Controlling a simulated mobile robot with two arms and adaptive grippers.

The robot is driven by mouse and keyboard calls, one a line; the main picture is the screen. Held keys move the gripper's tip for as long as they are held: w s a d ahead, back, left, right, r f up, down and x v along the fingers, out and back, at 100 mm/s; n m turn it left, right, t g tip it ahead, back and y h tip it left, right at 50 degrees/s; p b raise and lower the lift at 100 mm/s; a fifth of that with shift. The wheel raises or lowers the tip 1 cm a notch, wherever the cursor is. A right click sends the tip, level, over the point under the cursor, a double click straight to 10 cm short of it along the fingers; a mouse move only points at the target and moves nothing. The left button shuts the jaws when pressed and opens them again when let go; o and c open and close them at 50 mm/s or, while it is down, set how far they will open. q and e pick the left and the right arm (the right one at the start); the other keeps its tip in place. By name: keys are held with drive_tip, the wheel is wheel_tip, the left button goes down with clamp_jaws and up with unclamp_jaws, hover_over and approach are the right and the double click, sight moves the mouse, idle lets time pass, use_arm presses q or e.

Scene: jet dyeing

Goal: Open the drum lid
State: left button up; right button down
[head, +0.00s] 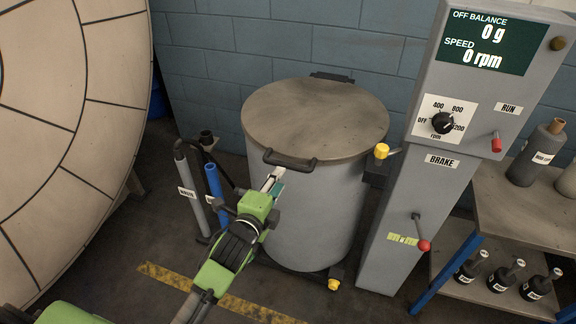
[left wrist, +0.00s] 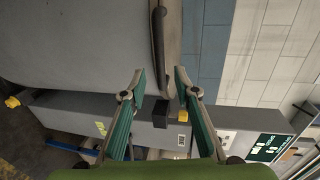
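The grey drum (head: 315,215) stands upright with its brownish round lid (head: 315,118) lying flat and closed on top. A dark handle (head: 290,161) sits at the lid's front edge. My left gripper (head: 273,179) is just below the handle's left part. In the left wrist view the gripper (left wrist: 160,74) is open and empty. There the handle (left wrist: 158,45) lies ahead of the gap between the fingertips, beside the lid's edge (left wrist: 173,30). I see no clear contact with it. My right gripper is not in view.
A yellow knob (head: 381,150) sits right of the lid, near the control column (head: 400,210) with its red-tipped brake lever (head: 424,245). Grey and blue tubes (head: 216,194) stand left of the drum. A shelf (head: 525,205) with bottles is at right. A block wall (head: 270,40) is behind.

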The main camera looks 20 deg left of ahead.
sight(287, 167)
use_arm(q)
drive_tip(key=x, duration=0.9)
drive_tip(key=shift+s, duration=0.1)
clamp_jaws()
